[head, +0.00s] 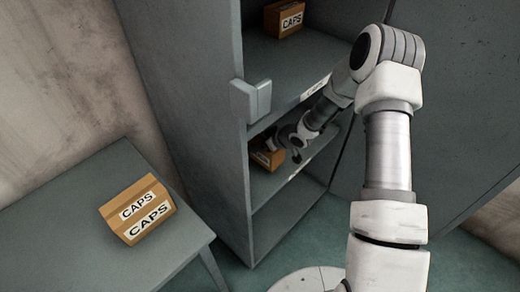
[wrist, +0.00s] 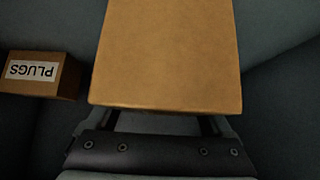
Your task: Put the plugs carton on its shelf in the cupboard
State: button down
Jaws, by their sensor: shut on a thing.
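My gripper (head: 281,146) reaches into the open cupboard (head: 195,100), at the middle compartment. It is shut on a brown carton (head: 263,157), whose plain face fills the upper middle of the wrist view (wrist: 167,55). No label shows on that face, so I cannot read which carton it is. The fingers (wrist: 163,122) are partly hidden behind it. A separate carton marked PLUGS (wrist: 35,72), its label upside down, is at the left of the wrist view, apart from the held carton. I cannot tell whether the held carton touches the shelf (head: 290,182).
A CAPS carton (head: 284,19) stands on the upper shelf. Another CAPS carton (head: 138,209) sits on the grey table (head: 70,235) at the left. The cupboard's side walls and my arm's link lie close together. The bottom compartment looks empty.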

jog(key=shift+f, duration=0.95)
jog(key=shift+r, duration=0.1)
grip_release()
